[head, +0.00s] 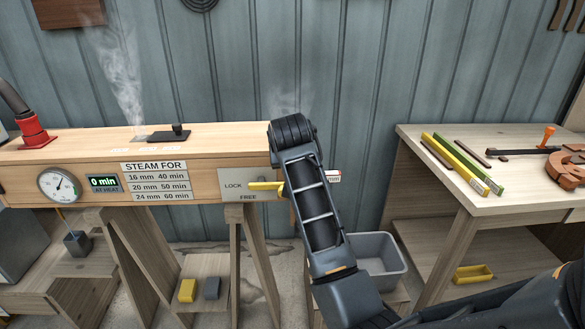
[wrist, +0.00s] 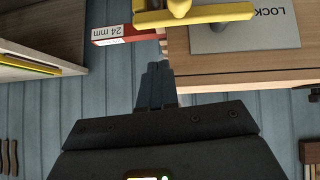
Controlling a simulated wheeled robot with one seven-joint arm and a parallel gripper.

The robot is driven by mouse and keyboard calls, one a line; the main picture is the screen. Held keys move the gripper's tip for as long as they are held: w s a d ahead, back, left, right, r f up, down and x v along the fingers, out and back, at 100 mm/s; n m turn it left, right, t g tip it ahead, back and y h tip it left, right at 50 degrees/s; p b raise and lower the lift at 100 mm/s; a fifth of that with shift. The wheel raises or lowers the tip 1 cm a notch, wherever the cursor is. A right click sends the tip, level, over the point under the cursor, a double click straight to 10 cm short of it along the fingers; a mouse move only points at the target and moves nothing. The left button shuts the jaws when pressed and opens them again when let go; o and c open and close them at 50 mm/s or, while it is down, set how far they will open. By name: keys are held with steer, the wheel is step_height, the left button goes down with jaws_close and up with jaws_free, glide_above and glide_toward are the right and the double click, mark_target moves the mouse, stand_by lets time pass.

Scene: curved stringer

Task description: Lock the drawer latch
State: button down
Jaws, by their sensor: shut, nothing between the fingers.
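The latch is a yellow lever (head: 264,186) on a grey plate (head: 232,180) marked LOCK and FREE, at the right end of the wooden steam box. My gripper (wrist: 157,72) is shut and empty, just short of the box end and apart from the lever. My arm hides its fingers in the head view.
A red and white 24 mm tag (wrist: 110,34) sticks out beside the box end. A workbench (head: 505,208) with coloured strips and a clamp stands at the right. A grey bin (head: 375,262) sits low between. Steam rises from the box top.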

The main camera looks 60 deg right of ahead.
steer(key=v, duration=0.8)
steer(key=shift+s+b, duration=0.25)
steer(key=shift+b, duration=0.1)
steer(key=s+a+f+n+t+y, duration=0.3)
steer(key=s+a+f+n+t, duration=0.4)
steer(key=s+a+f, duration=0.75)
steer(key=s+a+r+n+t+y, duration=0.1)
steer(key=s+a+r+y, duration=0.1)
steer(key=s+a, duration=0.5)
steer(key=s+a+r+n+t+y, duration=0.1)
steer(key=s+a+r+n+y, duration=0.1)
steer(key=s+a, duration=0.5)
steer(key=s+r, duration=0.1)
steer(key=s, duration=0.4)
steer(key=shift+s+a+r+t+y, duration=0.25)
steer(key=shift+s+a+t+y, duration=0.05)
steer(key=shift+s+a+t, duration=0.1)
steer(key=shift+w, duration=0.1)
